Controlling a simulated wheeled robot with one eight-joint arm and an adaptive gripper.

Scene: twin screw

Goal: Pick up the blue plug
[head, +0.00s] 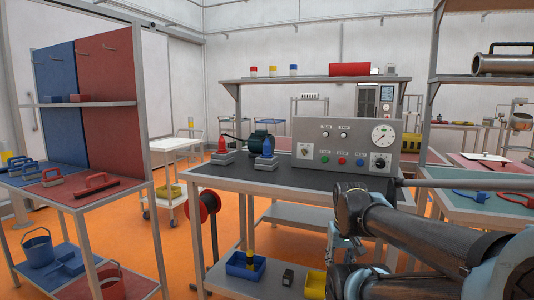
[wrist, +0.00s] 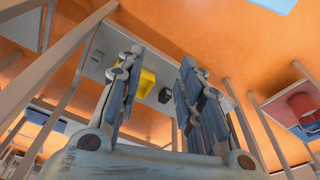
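The blue plug (head: 267,149) stands upright on a grey block (head: 266,163) on the dark top of the workbench in the head view. A similar red plug (head: 222,145) on its own grey block is to its left. My gripper (wrist: 159,66) is open and empty in the wrist view, its two fingers well apart. In the head view my arm comes in from the lower right, and the gripper is largely hidden behind it, below and right of the blue plug and apart from it. The blue plug does not show in the wrist view.
A grey control panel (head: 344,145) with a gauge and knobs stands at the right of the workbench (head: 290,180). A dark green round device (head: 260,140) is behind the plugs. The lower shelf holds a blue bin (head: 246,267). A tool rack (head: 88,190) stands at left.

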